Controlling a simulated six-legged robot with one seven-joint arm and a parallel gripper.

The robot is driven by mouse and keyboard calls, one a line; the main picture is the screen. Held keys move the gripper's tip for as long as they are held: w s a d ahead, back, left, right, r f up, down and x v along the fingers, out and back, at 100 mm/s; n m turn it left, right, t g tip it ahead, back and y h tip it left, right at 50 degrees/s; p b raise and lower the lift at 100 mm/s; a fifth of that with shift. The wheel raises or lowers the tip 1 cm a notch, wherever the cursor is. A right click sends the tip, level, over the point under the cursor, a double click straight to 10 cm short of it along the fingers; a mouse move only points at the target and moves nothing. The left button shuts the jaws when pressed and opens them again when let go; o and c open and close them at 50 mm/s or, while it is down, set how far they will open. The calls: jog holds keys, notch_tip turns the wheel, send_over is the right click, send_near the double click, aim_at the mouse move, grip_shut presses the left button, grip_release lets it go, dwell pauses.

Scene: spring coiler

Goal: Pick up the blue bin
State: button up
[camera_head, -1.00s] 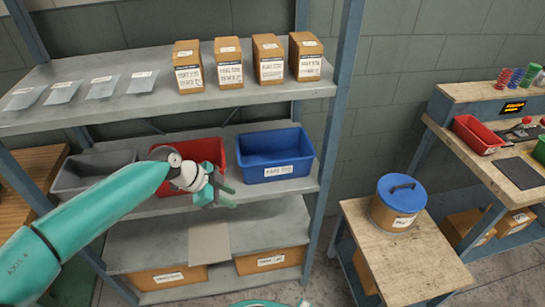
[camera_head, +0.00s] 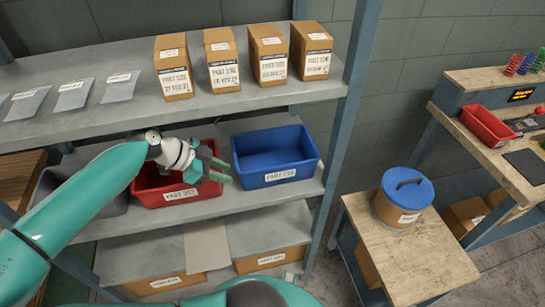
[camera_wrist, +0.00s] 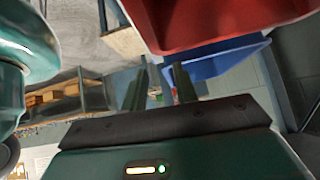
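The blue bin (camera_head: 268,151) sits on the middle shelf, right of the red bin, with a white label on its front. It also shows in the wrist view (camera_wrist: 228,62), partly hidden behind the red bin. My gripper (camera_head: 224,170) is in front of the red bin's right side, just left of the blue bin and apart from it. In the wrist view the two fingers of my gripper (camera_wrist: 160,78) stand apart with a gap between them, and nothing is held.
The red bin (camera_head: 160,197) stands left of the blue bin; a grey bin is left of that, partly behind my arm. The shelf above (camera_head: 130,110) holds cardboard boxes (camera_head: 222,62) and flat packets. A blue upright (camera_head: 350,100) stands to the right. A table (camera_head: 405,255) holds a blue-lidded tub (camera_head: 403,198).

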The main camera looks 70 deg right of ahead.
send_near(278, 167)
jog(key=x, duration=1)
jog(key=shift+f, duration=0.1)
jog(key=shift+d, duration=0.1)
grip_shut()
